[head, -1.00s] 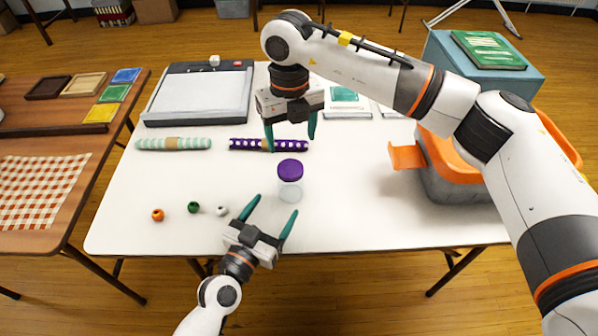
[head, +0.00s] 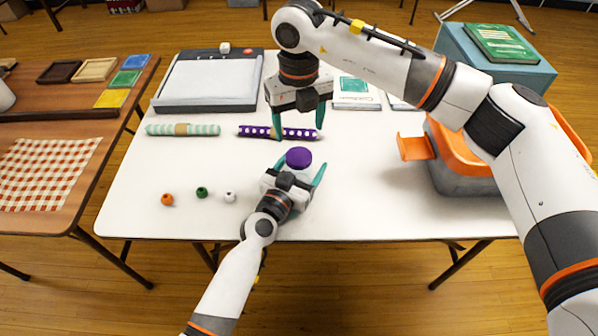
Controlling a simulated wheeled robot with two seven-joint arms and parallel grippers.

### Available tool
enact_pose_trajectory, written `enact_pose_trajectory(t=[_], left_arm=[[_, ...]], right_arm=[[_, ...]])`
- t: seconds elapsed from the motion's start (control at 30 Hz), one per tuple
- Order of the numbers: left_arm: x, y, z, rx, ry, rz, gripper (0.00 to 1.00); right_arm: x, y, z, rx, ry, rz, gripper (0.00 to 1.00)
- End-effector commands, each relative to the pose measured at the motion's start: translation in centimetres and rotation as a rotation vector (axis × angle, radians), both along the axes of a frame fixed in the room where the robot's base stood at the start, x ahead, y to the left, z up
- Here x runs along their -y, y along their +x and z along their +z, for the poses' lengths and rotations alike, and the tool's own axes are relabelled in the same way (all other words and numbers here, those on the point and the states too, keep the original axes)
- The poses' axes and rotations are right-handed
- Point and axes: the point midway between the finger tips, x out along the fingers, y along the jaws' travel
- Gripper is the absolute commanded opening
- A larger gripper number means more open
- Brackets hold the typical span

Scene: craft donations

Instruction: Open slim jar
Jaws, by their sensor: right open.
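The slim jar is clear with a purple lid (head: 298,157) and stands upright near the middle of the white table. My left gripper (head: 301,164) is low at the jar's near side, open, with its fingers apart on either side of the jar. It hides most of the jar's body, and I cannot tell whether a finger touches it. My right gripper (head: 298,121) is open and empty, pointing down beyond the jar, in front of the purple dotted roll in the picture.
The purple dotted roll (head: 257,132) and a mint striped roll (head: 195,130) lie behind the jar. Orange (head: 167,200), green (head: 202,192) and white (head: 229,196) beads lie at the left front. An orange-rimmed grey bin (head: 462,178) stands at right. The front right table is clear.

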Motion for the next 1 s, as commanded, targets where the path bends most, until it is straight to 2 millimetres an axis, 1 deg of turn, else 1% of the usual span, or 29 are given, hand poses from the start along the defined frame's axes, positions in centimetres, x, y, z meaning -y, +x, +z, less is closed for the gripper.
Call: enact_pose_trajectory(t=[0.07, 0.1, 0.17, 0.5, 0.53, 0.67, 0.77, 0.87, 1.0], left_arm=[[-0.01, -0.02, 0.0, 0.0, 0.0, 0.0, 0.76], [-0.01, -0.03, 0.0, 0.0, 0.0, 0.0, 0.69], [-0.01, -0.03, 0.0, 0.0, 0.0, 0.0, 0.59], [-0.03, -0.04, -0.01, 0.0, 0.0, 0.0, 0.04], [-0.03, -0.04, -0.01, 0.0, 0.0, 0.0, 0.0], [-0.04, -0.05, -0.02, 0.0, 0.0, 0.0, 0.0], [-0.04, -0.05, -0.02, 0.0, 0.0, 0.0, 0.0], [-0.04, -0.05, -0.02, 0.0, 0.0, 0.0, 0.0], [-0.04, -0.05, -0.02, 0.0, 0.0, 0.0, 0.0]], right_arm=[[-0.01, 0.0, 0.0, 0.0, 0.0, 0.0, 0.69], [-0.01, 0.0, 0.0, 0.0, 0.0, 0.0, 0.69], [-0.01, 0.0, 0.0, 0.0, 0.0, 0.0, 0.69], [0.0, 0.0, 0.0, 0.0, 0.0, 0.0, 0.69], [0.0, 0.0, 0.0, 0.0, 0.0, -0.002, 0.69], [0.0, 0.0, 0.0, 0.0, 0.0, -0.056, 0.69], [0.0, 0.01, 0.01, 0.0, 0.0, -0.171, 0.69], [0.0, 0.01, 0.01, 0.0, 0.0, -0.345, 0.69], [-0.02, 0.01, 0.01, 0.0, 0.001, -0.623, 0.69]])
